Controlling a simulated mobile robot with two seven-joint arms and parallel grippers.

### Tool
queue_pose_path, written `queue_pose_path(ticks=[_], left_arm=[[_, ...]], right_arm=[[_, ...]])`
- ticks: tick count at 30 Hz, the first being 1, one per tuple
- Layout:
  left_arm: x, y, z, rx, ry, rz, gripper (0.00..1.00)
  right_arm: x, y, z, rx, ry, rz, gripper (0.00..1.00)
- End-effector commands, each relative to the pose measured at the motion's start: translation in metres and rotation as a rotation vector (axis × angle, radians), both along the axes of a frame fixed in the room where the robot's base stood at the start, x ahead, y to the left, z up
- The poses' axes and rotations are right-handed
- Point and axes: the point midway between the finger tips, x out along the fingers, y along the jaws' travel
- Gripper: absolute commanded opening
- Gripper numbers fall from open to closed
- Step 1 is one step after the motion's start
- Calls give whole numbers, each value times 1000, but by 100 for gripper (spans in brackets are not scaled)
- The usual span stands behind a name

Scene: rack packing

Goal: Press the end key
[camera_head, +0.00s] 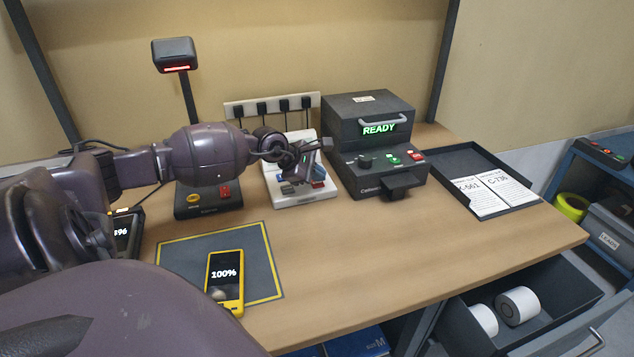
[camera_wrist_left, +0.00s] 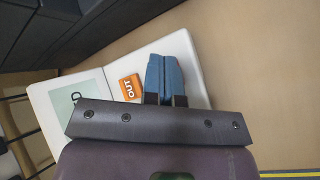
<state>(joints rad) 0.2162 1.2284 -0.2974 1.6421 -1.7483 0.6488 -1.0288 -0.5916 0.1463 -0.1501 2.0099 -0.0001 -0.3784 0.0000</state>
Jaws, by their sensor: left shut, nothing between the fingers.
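A white device (camera_head: 283,197) stands at the back middle of the bench, with coloured keys (camera_head: 288,188) on it. My left gripper (camera_head: 318,173) is over this device, its fingers pointing down, shut and empty. In the left wrist view the blue fingertips (camera_wrist_left: 165,75) are together over the white panel (camera_wrist_left: 190,50). An orange key marked OUT (camera_wrist_left: 130,87) is just left of them, and a pale green display (camera_wrist_left: 72,103) is further left. I cannot read any key marked end; the gripper hides part of the panel. I cannot tell if the fingertips touch it. My right gripper is not in view.
A dark printer (camera_head: 368,110) reading READY stands right of the device. A scanner (camera_head: 175,54) on a post is at the left. A yellow handheld (camera_head: 239,290) lies on a dark mat (camera_head: 180,257). A tray (camera_head: 455,163) with cards is at the right. The front-right bench is clear.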

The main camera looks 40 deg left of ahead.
Motion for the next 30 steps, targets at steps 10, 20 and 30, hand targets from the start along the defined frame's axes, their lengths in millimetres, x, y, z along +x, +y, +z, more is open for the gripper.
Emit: queue_pose_path(ticks=[10,20,30], left_arm=[[0,0,10,-1,-1,0,0],[0,0,17,0,-4,-1,0],[1,0,45,1,-5,-1,0]], right_arm=[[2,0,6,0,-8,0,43],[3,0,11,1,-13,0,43],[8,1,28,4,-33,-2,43]])
